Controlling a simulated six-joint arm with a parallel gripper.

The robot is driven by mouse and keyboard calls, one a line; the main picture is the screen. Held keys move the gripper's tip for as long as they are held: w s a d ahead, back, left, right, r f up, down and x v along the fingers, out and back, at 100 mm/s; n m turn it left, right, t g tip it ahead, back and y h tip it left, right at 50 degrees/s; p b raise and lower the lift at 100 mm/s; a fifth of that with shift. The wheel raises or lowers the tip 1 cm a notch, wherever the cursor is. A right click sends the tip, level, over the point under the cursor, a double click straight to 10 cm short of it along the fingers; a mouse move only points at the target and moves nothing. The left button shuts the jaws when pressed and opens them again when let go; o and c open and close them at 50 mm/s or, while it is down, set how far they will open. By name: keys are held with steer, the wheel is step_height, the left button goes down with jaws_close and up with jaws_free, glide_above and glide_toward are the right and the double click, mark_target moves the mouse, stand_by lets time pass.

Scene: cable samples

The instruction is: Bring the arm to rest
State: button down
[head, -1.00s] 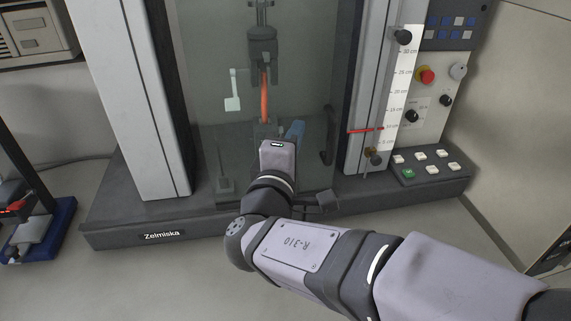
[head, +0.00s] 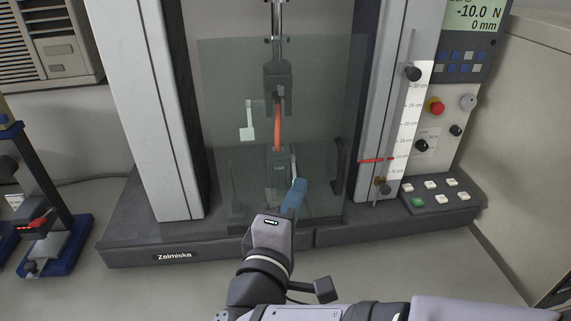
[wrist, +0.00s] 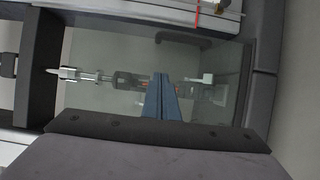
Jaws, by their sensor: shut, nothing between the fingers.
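My gripper (head: 294,198) points at the test machine's front, its blue fingers shut together with nothing between them. In the wrist view, the shut fingers (wrist: 160,98) stand in front of the clear guard. An orange cable sample (head: 278,128) is between the upper clamp (head: 278,82) and the lower clamp (head: 277,165), seen through the guard. The fingers are lower and to the right of the lower clamp in the head view, apart from the cable. In the wrist view the fingers hide part of the clamps.
The clear guard (head: 228,125) covers the machine front, with a dark handle (head: 339,165) at its right. The control panel (head: 436,192) and a scale with a red marker (head: 377,160) stand right. A blue-based device (head: 55,245) is at far left. Floor in front is free.

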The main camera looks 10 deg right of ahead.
steer(key=shift+n, duration=0.3)
steer(key=s+a+f+n+g+y, duration=0.15)
steer(key=f+g, duration=0.25)
steer(key=f, duration=0.4)
steer(key=s+a+f+n+g+y, duration=0.1)
steer(key=s+f+g+y, duration=0.15)
steer(key=f, duration=0.45)
steer(key=s+a+f+m+g+y+p, duration=0.3)
steer(key=s+a+f+m+g, duration=0.2)
steer(key=s+f+g, duration=0.4)
steer(key=d+r+m+p, duration=0.2)
steer(key=d+m+p, duration=0.1)
steer(key=d+m, duration=0.2)
steer(key=w+d+r+m+p, duration=0.1)
steer(key=d+r+m+p, duration=0.1)
steer(key=d+m, duration=0.4)
steer(key=d+g+p, duration=0.1)
steer(key=d, duration=0.1)
steer(key=shift+w+d+r+y, duration=0.15)
steer(key=shift+d+r+y, duration=0.15)
steer(key=shift+d, duration=0.05)
